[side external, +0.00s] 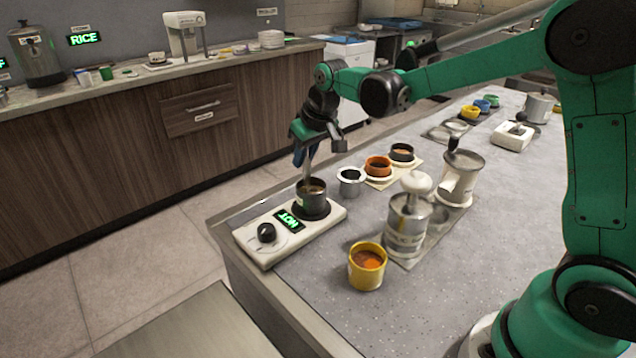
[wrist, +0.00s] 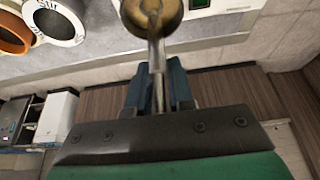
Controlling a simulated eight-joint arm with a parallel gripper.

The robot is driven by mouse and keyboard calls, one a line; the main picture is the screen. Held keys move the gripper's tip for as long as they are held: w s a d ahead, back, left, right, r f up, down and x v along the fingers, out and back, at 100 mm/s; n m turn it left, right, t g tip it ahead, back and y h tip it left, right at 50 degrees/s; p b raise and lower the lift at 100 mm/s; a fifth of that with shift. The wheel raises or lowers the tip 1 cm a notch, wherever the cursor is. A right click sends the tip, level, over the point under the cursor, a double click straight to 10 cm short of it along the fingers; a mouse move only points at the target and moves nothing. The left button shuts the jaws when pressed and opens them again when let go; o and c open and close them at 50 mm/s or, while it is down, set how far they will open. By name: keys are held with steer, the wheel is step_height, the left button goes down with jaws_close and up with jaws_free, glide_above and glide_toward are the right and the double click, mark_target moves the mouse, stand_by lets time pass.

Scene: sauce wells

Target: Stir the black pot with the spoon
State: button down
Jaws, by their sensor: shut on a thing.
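The black pot (side external: 312,199) stands on the white hot plate (side external: 330,214) near the left end of the counter. My gripper (side external: 306,158) is above the pot and shut on the spoon (side external: 307,175). The spoon hangs downward, and its lower end goes into the pot, where the pot wall hides it in the side view. In the wrist view my gripper's blue fingers (wrist: 159,88) close on the spoon's shaft (wrist: 156,60), and a brownish round shape is at its far end at the top edge.
A yellow cup (side external: 367,270) with orange-red contents stands right of the hot plate. A metal cup (side external: 350,184) is close behind the pot. Metal dispensers (side external: 408,222) stand to the right. The counter's right front area is clear.

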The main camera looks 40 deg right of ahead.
steer(key=shift+r, duration=0.1)
steer(key=shift+r, duration=2.1)
steer(key=shift+d, duration=0.1)
